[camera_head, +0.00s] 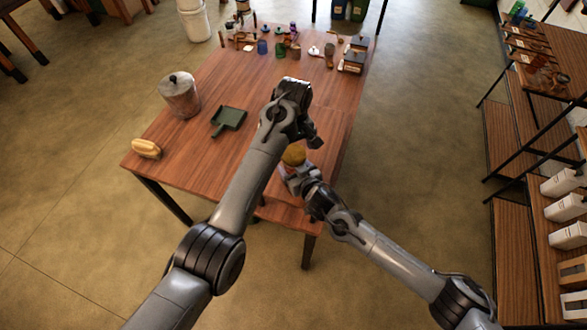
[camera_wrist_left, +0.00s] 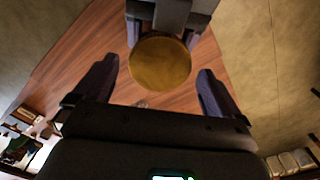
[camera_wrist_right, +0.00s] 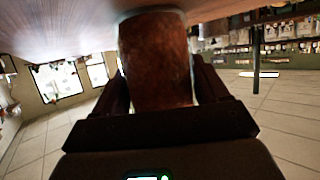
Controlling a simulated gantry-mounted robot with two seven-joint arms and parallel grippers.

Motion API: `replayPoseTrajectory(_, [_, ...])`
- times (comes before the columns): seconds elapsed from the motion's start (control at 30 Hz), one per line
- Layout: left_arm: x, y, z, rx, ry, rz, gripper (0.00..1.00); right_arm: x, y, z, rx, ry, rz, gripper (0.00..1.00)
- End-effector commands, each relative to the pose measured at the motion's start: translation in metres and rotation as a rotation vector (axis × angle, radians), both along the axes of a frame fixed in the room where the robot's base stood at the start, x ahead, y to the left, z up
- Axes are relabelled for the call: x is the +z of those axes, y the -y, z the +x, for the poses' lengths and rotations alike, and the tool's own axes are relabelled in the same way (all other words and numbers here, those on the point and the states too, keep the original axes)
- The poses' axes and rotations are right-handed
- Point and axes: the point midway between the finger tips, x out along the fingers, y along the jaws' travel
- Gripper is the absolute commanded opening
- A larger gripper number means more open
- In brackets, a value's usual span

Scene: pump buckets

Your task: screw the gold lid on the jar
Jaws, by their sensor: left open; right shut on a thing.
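The gold lid (camera_head: 293,155) is a round disc seen from above near the table's front right part. In the left wrist view the lid (camera_wrist_left: 160,63) covers the top of the jar. The jar (camera_wrist_right: 158,60) is brownish and stands between the fingers of my right gripper (camera_wrist_right: 158,88), which is shut on it. My left gripper (camera_head: 314,140) is open above the lid. Its fingers (camera_wrist_left: 160,82) are on either side of the lid, apart from it. Whether the lid is threaded on the jar cannot be told.
The wooden table (camera_head: 222,80) holds a metal canister (camera_head: 180,96), a green dustpan (camera_head: 228,120) and a yellow bread-like object (camera_head: 146,149) at left. Several small items crowd the far end. Shelves (camera_head: 515,240) stand at right. The table's middle is clear.

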Motion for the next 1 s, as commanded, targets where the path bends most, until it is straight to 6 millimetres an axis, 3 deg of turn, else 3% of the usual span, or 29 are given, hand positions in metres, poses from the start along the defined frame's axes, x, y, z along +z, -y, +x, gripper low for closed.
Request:
replayPoseTrajectory(0.2, [-0.0125,-0.0001,-0.0003,0.000,-0.001,0.000,0.98,-0.0006,-0.0001,-0.0003,0.000,-0.001,0.000,0.00])
replayPoseTrajectory(0.5, [-0.0137,0.0000,-0.0002,0.000,0.000,0.000,0.98,-0.0006,-0.0001,-0.0003,0.000,-0.001,0.000,0.00])
replayPoseTrajectory(0.9, [-0.0134,0.0001,-0.0002,0.000,0.000,0.000,0.41,-0.0005,-0.0001,-0.0003,0.000,-0.001,0.000,0.00])
replayPoseTrajectory(1.0, [-0.0133,-0.0001,-0.0001,-0.042,0.000,-0.001,0.40,-0.0005,-0.0002,-0.0003,0.000,-0.001,0.000,0.00])
